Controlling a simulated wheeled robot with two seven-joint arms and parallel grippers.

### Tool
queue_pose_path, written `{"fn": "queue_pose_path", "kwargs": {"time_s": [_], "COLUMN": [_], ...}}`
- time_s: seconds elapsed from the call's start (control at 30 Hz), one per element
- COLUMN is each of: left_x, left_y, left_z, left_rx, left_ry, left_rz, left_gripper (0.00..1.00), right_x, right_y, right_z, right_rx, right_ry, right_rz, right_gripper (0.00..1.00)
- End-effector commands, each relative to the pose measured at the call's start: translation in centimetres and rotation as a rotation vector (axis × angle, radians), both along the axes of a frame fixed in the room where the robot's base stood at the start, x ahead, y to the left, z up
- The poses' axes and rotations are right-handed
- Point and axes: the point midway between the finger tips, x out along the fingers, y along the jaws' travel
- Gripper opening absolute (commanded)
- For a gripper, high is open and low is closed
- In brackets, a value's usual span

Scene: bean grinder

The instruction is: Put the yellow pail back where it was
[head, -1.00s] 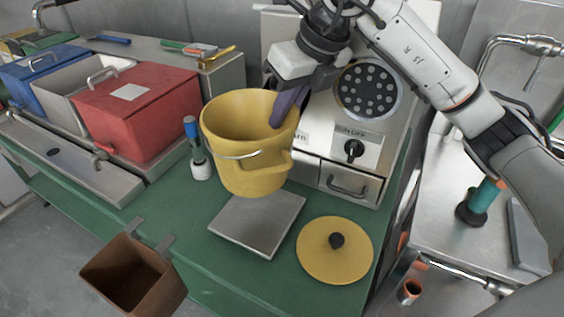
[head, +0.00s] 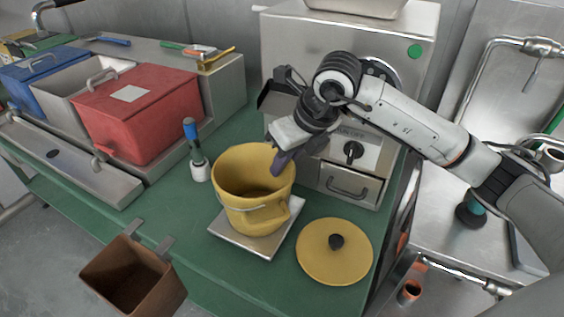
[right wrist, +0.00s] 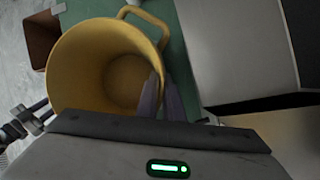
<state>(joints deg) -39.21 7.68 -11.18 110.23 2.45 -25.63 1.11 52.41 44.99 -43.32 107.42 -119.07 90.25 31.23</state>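The yellow pail (head: 255,210) is upright on, or just above, the square metal plate (head: 236,236) on the green worktop; a tiny gap underneath cannot be ruled out. It is empty, with a side handle at its right and a wire bail at its front. My right gripper (head: 279,163) is at the pail's far right rim, one finger inside and one outside, pinching the wall. The right wrist view shows the fingers (right wrist: 162,95) on either side of the pail's wall (right wrist: 85,75). My left gripper is not in view.
A round yellow lid (head: 335,262) with a black knob lies right of the plate. The grinder (head: 345,150) with its drawer stands behind. A brush (head: 195,150) stands left of the pail. A red bin (head: 137,110) is further left, and a brown box (head: 130,275) hangs at the front edge.

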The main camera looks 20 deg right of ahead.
Motion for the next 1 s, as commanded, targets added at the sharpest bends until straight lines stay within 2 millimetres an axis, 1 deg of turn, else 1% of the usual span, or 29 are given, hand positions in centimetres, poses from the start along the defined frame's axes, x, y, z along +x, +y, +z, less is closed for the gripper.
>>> {"fn": "queue_pose_path", "kwargs": {"time_s": [0.03,0.07,0.1,0.37,0.47,0.57,0.8,1.0], "left_x": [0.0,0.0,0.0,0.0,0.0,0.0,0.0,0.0], "left_y": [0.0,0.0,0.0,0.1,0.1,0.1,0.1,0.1], "left_z": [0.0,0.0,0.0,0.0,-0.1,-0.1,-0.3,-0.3], "left_rx": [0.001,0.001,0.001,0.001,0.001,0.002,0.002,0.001], "left_ry": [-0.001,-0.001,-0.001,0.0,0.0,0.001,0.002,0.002], "left_rz": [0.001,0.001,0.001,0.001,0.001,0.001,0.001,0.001], "left_gripper": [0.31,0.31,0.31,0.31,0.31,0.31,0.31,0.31], "right_x": [0.0,0.0,0.0,0.0,-0.2,-0.6,-2.5,-3.8], "right_y": [0.0,0.0,0.0,0.0,-0.1,-0.3,-1.4,-2.0], "right_z": [0.0,0.0,0.0,0.1,0.6,1.9,6.6,9.7], "right_rx": [0.0,0.0,0.0,0.001,0.0,0.0,-0.001,0.0], "right_ry": [0.001,0.001,0.001,0.001,-0.001,-0.003,-0.005,-0.002], "right_rz": [0.0,0.0,0.0,0.0,0.0,0.001,0.0,0.001], "right_gripper": [0.16,0.21,0.23,0.23,0.23,0.23,0.23,0.23]}}
